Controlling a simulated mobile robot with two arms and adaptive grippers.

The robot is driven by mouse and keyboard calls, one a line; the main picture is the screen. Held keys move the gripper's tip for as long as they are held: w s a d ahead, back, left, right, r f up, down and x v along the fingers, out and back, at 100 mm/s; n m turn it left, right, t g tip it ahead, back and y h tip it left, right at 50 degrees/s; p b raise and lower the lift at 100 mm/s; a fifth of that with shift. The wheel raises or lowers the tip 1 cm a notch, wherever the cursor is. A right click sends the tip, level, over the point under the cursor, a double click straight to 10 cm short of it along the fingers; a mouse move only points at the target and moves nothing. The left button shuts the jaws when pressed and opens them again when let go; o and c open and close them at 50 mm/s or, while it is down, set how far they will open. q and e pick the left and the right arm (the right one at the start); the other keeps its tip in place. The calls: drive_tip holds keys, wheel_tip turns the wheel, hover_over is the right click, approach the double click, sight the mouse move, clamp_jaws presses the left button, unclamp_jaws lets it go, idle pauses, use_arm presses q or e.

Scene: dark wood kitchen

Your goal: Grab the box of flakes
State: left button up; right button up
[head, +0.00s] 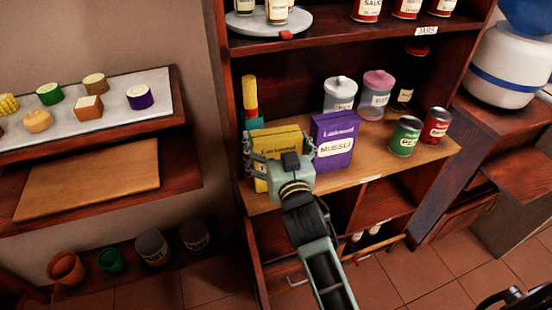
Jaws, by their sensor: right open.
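A yellow box (286,135) stands upright on the wooden shelf, its lower front largely hidden by my right gripper. Its product word is covered, so I cannot read whether it says flakes. A purple box (334,138) labelled as muesli stands just to its right. My right gripper (278,150) is open in front of the yellow box, with one finger at its left side and the other by its right side, near the gap to the purple box. I cannot tell whether the fingers touch it. My left gripper is not in view.
A tall yellow-and-red container (251,98) stands behind the yellow box. Two lidded jars (339,94) and green (405,136) and red (436,126) cans stand farther right. An upper shelf (345,38) overhangs. A tray (110,112) with food pieces is at left.

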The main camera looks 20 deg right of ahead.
drive_tip(key=c, duration=1.7)
